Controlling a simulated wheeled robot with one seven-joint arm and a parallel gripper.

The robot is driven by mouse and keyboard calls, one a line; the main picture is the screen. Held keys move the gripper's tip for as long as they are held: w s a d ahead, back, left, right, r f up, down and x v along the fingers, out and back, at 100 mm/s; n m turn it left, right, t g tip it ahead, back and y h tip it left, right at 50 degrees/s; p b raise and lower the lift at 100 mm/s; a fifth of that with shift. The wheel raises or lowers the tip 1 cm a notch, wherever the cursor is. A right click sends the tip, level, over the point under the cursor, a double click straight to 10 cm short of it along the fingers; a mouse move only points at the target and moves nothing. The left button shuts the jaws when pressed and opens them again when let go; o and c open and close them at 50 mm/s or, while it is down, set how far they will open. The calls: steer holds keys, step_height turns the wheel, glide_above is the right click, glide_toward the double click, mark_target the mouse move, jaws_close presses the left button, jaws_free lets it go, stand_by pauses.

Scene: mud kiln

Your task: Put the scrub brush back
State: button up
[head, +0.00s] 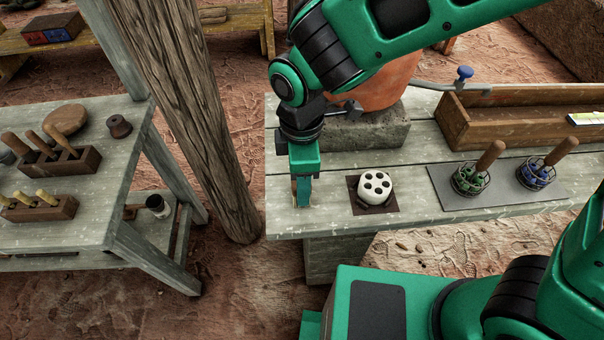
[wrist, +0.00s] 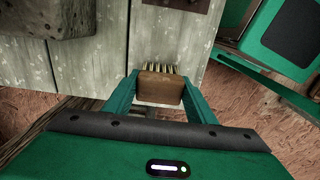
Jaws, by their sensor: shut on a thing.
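The scrub brush (wrist: 160,89) has a brown wooden block and pale bristles. It sits between the two fingers of my gripper (wrist: 159,84) in the wrist view, with its bristles pointing away from the palm. In the head view my gripper (head: 303,190) points down at the left end of the pale plank bench (head: 330,222), left of the white holed holder. Only a small brown part of the brush shows there between the fingers. I cannot tell whether the brush touches the bench.
A white holed holder (head: 376,186) stands on a dark square mat (head: 355,205). To its right, two wire baskets with wooden handles stand on a grey mat (head: 520,197). Behind are a stone block (head: 370,133), a clay vessel (head: 385,88) and a wooden trough (head: 475,128). A post (head: 190,110) stands left.

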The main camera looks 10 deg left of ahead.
steer(key=o, duration=1.1)
steer(key=shift+f, duration=0.1)
step_height(320, 180, up, 12)
